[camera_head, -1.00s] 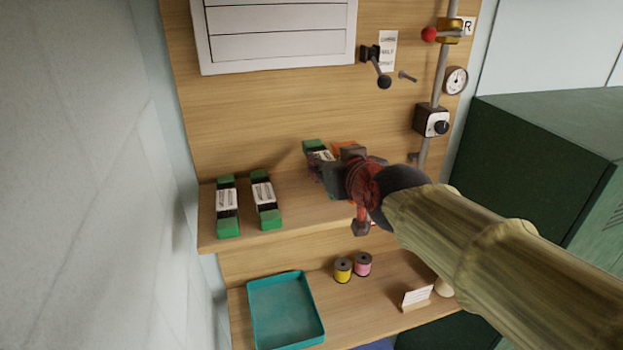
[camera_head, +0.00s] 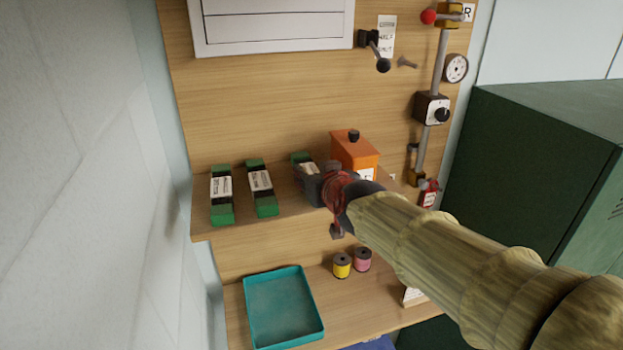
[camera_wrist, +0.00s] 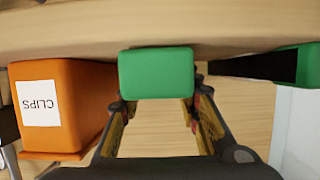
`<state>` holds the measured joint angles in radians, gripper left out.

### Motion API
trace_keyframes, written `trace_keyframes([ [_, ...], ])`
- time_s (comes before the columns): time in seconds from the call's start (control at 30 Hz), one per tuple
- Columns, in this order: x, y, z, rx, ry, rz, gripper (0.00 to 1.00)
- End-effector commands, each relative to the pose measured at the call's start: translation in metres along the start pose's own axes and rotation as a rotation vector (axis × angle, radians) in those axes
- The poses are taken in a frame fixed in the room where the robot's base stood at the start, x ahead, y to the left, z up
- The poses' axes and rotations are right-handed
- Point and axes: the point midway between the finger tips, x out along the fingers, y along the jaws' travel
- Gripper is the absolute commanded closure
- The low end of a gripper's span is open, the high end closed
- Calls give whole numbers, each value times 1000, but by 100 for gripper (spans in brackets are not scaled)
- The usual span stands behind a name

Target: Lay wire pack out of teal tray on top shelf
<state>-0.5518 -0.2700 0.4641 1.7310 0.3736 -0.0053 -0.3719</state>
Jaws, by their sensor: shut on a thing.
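The wire pack (camera_head: 307,169) has dark and green ends and a white label. It is at the top shelf (camera_head: 287,207), to the right of two similar packs. My gripper (camera_head: 318,181) is shut on it and hides its near end. In the wrist view the pack's green end (camera_wrist: 156,74) shows between the two fingertips (camera_wrist: 158,101), close to the shelf surface; I cannot tell whether it rests there. The teal tray (camera_head: 318,325) is on the lower shelf and is empty.
Two green-ended packs (camera_head: 221,195) (camera_head: 262,188) lie on the left of the top shelf. An orange clips box (camera_head: 355,153) stands close to the right of the held pack. Yellow (camera_head: 342,265) and pink spools (camera_head: 362,260) stand on the lower shelf. A green cabinet (camera_head: 545,165) is at right.

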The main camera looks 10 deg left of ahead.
Motion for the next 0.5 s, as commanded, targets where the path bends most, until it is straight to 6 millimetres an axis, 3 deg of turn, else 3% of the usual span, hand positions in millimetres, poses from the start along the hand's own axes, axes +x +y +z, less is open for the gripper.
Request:
trace_keyframes([
  [0.33, 1, 0, 2, 0, 3, 0, 100],
  [0.37, 1, 0, 3, 0, -1, 0, 66],
  [0.5, 1, 0, 2, 0, -1, 0, 58],
])
